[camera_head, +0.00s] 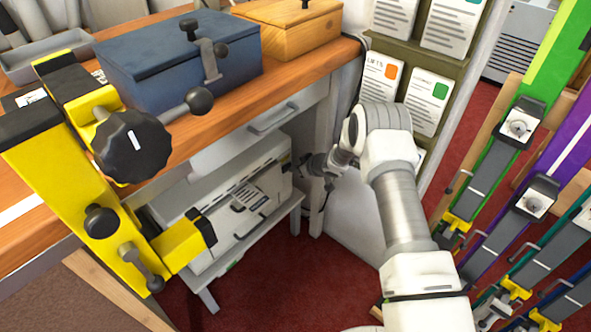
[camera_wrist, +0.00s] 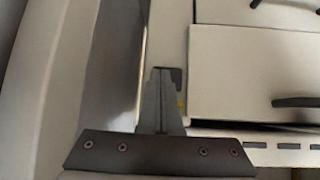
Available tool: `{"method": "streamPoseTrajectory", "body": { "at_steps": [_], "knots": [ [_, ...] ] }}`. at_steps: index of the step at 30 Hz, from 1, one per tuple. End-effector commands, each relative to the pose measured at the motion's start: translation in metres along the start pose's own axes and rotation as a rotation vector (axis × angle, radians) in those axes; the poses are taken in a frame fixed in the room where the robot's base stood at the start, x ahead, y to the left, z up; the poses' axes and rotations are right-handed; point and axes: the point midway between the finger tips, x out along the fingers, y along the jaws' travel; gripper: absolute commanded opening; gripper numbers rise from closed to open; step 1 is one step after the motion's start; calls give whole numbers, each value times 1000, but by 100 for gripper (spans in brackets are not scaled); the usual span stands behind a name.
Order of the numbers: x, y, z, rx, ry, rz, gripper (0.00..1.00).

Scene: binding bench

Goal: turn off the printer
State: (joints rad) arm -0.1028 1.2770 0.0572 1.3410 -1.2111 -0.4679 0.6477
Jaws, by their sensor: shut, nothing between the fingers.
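The printer (camera_head: 245,208) is a light grey, boxy machine on a low stand under the wooden bench. My gripper (camera_head: 309,164) is just right of the printer's right end, beside the bench leg, apart from the printer as far as I can tell. In the wrist view my gripper (camera_wrist: 161,72) is shut and empty, its fingers pointing up the picture in front of a pale upright. A pale edge with a row of dark slots at lower right may be the printer's.
The bench top (camera_head: 300,72) overhangs the printer, with a drawer (camera_head: 275,118) above it. A yellow clamp (camera_head: 62,160) with black knobs stands at the left. A blue box (camera_head: 178,62) and wooden box (camera_head: 290,28) sit on top. Clamps line the right side; red floor lies open between.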

Motion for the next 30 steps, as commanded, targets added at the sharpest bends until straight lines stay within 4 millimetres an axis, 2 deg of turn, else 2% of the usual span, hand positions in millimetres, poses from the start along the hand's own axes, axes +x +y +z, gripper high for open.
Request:
{"method": "streamPoseTrajectory", "body": {
  "at_steps": [17,30],
  "knots": [
    [3,0,-4,0,2,-1,0],
    [0,-17,-1,0,2,-3,0]
  ]
}}
